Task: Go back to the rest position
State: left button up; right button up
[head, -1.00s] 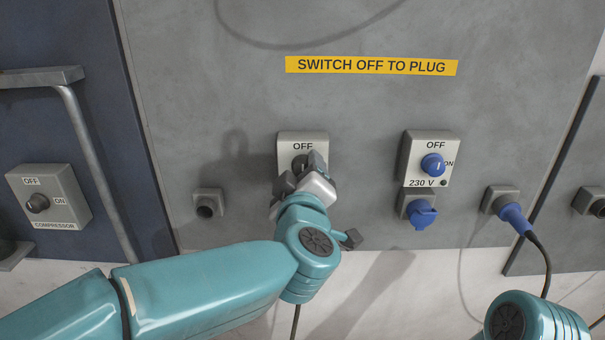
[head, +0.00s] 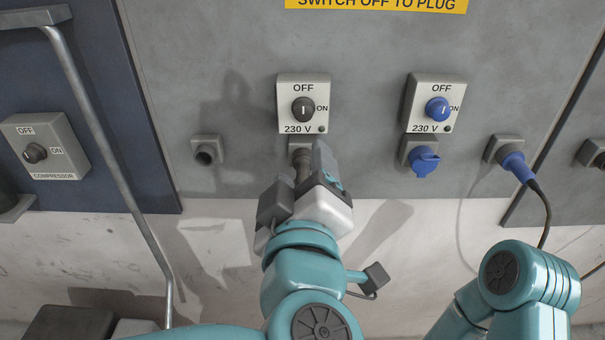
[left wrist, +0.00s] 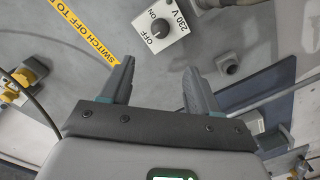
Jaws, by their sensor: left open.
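My left gripper (head: 300,178) is open in front of the panel, below the grey-knob switch box (head: 303,104). In the left wrist view, the fingers of my left gripper (left wrist: 158,85) are spread with nothing between them. The switch box also shows there (left wrist: 160,28), apart from the fingers. Its grey knob (head: 303,110) has its white mark upright, toward OFF. A grey socket (head: 301,144) below this box is partly hidden behind my gripper; a dark part shows at it, and I cannot tell fully what it is. My right gripper is out of view.
A blue-knob switch box (head: 436,103) sits above a blue-capped socket (head: 424,160). A blue plug with cable (head: 516,166) is in a socket at right. An empty grey socket (head: 206,150), a metal rail (head: 105,155) and a compressor switch (head: 45,146) are at left.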

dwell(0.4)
